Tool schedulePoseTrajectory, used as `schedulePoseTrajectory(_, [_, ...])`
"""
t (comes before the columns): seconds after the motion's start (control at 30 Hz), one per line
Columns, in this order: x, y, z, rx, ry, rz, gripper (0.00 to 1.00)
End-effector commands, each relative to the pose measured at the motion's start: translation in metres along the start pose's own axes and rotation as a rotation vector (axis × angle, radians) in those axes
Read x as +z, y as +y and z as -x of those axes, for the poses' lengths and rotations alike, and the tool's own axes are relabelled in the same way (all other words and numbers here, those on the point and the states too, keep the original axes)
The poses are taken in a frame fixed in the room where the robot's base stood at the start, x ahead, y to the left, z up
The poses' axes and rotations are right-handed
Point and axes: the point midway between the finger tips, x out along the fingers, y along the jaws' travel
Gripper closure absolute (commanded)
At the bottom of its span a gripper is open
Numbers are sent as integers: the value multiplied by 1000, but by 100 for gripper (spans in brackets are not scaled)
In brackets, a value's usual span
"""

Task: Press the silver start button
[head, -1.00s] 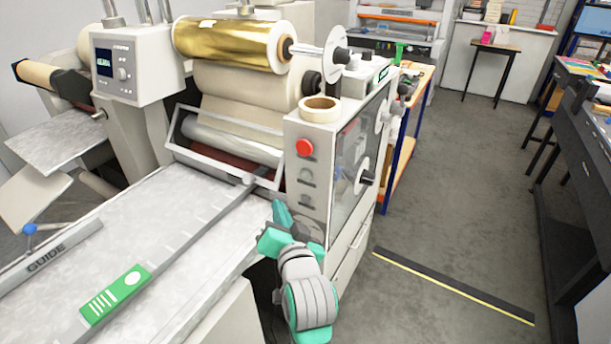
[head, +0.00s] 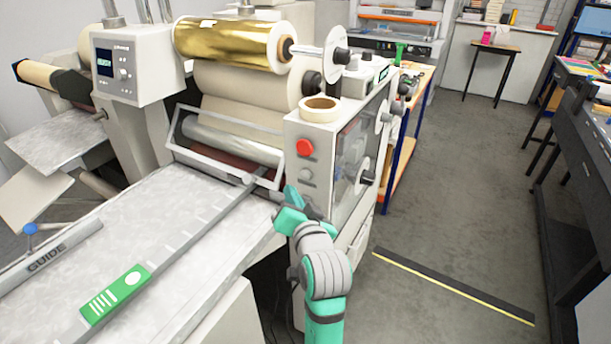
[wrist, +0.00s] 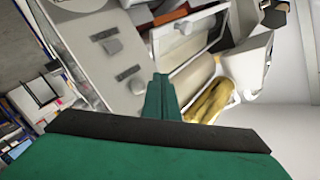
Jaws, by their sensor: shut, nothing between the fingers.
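The machine's front panel (head: 318,185) carries a red button (head: 304,147) with a silver-grey button (head: 306,174) below it. A second grey button, lower down, is largely hidden by my gripper in the head view. The wrist view shows two grey buttons, one near the fingers (wrist: 137,86) and one farther off (wrist: 112,46), each beside a dark label too small to read. I cannot tell which is the start button. My gripper (head: 290,192) is shut and empty, at the panel's lower left. Its fingertips (wrist: 160,76) appear beside the nearer button; contact cannot be told.
The machine's grey feed table (head: 150,235) with a green label (head: 115,294) lies left of my gripper. A metal guard frame (head: 225,150) and gold foil roll (head: 228,42) sit above it. A tape roll (head: 320,109) rests on the panel housing. Open floor (head: 450,220) lies right.

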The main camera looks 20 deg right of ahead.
Motion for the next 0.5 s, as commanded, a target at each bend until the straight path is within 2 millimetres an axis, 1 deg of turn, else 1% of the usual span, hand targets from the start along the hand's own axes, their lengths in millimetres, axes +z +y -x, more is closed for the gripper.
schedulePoseTrajectory(0.03, [-4,4,-4,0,2,0,100])
schedulePoseTrajectory(0.2, [-13,13,-17,1,0,-1,100])
schedulePoseTrajectory(0.5, [-20,20,-27,0,1,0,100])
